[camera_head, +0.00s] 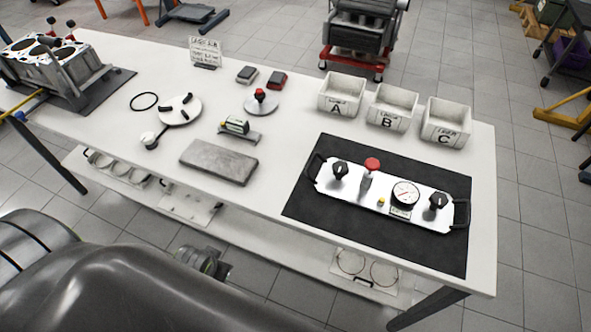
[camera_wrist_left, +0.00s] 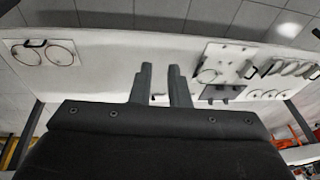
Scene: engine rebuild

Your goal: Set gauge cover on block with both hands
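The gauge cover (camera_head: 378,193) is a flat silver plate with a dark handle at each end, black knobs, a red knob and a round dial. It lies on a black mat (camera_head: 335,226) at the right of the bench. The engine block (camera_head: 72,76) stands on a dark mat at the far left end, partly cut off by the picture edge. My left gripper (camera_wrist_left: 160,72) shows in the left wrist view with a gap between its two dark fingers. It is open and empty, away from the cover. My right gripper is in neither view.
Bins A (camera_head: 341,95), B (camera_head: 391,108) and C (camera_head: 446,122) stand behind the mat. A grey slab (camera_head: 219,162), a round plate (camera_head: 181,110) and small tools occupy the middle. The lower shelf (camera_head: 262,240) holds plates and rings. An engine stand (camera_head: 362,40) is behind the bench.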

